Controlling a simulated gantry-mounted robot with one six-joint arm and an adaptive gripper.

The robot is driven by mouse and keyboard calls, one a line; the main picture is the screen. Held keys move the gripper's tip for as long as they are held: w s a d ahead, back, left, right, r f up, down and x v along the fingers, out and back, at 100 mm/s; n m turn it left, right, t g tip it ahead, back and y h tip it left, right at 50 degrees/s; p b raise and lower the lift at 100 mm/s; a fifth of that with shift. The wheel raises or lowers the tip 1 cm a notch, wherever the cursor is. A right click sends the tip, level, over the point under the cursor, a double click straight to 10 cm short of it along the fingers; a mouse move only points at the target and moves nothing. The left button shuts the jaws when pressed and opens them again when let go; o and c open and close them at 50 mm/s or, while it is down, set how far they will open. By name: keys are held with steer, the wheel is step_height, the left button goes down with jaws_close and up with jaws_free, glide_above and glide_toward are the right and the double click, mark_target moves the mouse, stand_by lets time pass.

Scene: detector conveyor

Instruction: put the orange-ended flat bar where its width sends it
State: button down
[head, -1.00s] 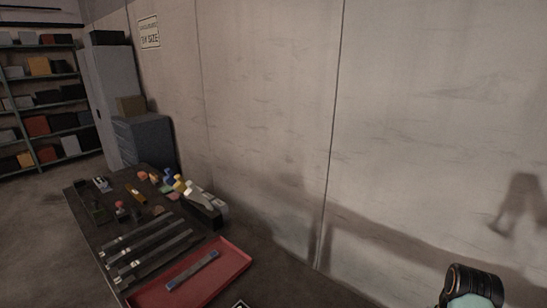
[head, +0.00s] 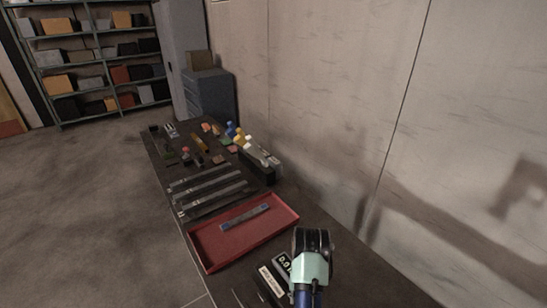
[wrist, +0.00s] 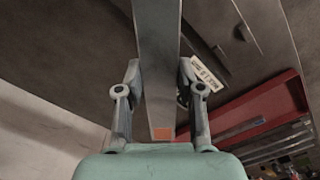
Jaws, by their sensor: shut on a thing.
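The orange-ended flat bar (wrist: 158,45) is grey and runs lengthwise between the fingers of my gripper (wrist: 159,78) in the wrist view. Its orange end (wrist: 162,134) is close to the palm, and its other end runs out of the top of the picture. My gripper is shut on the bar, above the dark bench. In the head view my wrist (head: 312,262) is at the bench's near end, right of the red tray (head: 205,256); the fingers and held bar are hidden there. The tray also shows in the wrist view (wrist: 250,108).
A blue-ended flat bar (head: 246,217) lies in the red tray. Long metal rails (head: 210,193) lie behind it, and small coloured items (head: 238,135) farther back. A black box with a white display (head: 282,262) and a white label (head: 271,280) are left of my wrist. A wall (head: 330,110) borders the right.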

steer(key=a+n, duration=0.2)
steer(key=a, duration=0.5)
step_height(320, 180, up, 26)
steer(key=p, duration=2.6)
steer(key=shift+a, duration=0.45)
steer(key=shift+f, duration=0.15)
